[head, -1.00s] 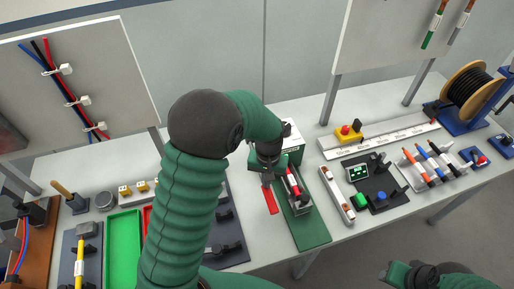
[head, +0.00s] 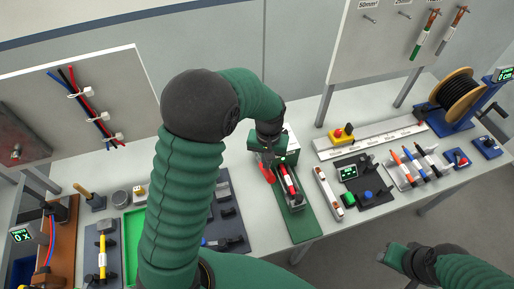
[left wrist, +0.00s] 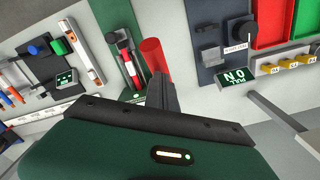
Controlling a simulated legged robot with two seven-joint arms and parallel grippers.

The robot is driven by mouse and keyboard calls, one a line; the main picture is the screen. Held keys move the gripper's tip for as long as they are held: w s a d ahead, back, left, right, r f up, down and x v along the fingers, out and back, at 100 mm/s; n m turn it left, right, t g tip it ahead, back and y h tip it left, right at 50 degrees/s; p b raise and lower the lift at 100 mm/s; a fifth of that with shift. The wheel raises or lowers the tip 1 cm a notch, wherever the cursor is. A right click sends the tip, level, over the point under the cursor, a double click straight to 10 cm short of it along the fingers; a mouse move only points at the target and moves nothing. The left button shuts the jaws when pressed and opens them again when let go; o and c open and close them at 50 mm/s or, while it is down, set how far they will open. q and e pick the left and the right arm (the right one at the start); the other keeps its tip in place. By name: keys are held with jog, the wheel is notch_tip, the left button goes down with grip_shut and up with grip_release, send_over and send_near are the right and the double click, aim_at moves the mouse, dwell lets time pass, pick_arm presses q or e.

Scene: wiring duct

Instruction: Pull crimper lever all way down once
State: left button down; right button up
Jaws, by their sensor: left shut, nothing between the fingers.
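The crimper stands on a green base plate (head: 302,226) in the middle of the table, with a red-sleeved piece (head: 288,180) lying in it. Its red lever (head: 266,172) shows at the left side of the crimper, partly hidden by my gripper. My left gripper (head: 268,152) is at the lever, its fingers hard to make out in the head view. In the left wrist view the red lever (left wrist: 152,52) is just beyond the closed fingers (left wrist: 161,88); whether they touch cannot be told. My right gripper (head: 396,256) is at the lower right, clear of the table.
A white rail (head: 334,194) and a black mat with a small display (head: 348,173) lie right of the crimper. A dark mat (head: 226,215) with black holders lies to its left. A cable spool (head: 460,100) stands at the far right.

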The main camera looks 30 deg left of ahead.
pick_arm(q)
notch_tip(320, 180, up, 12)
jog(key=p, duration=0.9)
pick_arm(e)
jog(key=w+v, duration=0.2)
jog(key=v, duration=0.8)
jog(key=shift+r, duration=0.3)
jog(key=shift+w, duration=0.1)
pick_arm(q)
jog(key=s+d+m+t+b, duration=0.1)
jog(key=s+d+m+t, duration=0.25)
jog(key=s, duration=0.85)
notch_tip(320, 180, down, 20)
jog(key=b, duration=2.1)
jog(key=shift+w+a+f+g, duration=0.2)
jog(key=shift+a+g, duration=0.1)
jog(key=shift+g, duration=0.15)
pick_arm(e)
jog(key=s+x, duration=0.2)
jog(key=x, duration=0.9)
jog(key=s+f+x, duration=0.1)
jog(key=s+x, duration=0.2)
jog(key=x, duration=0.7)
jog(key=shift+f, duration=0.45)
jog(key=shift+w, duration=0.15)
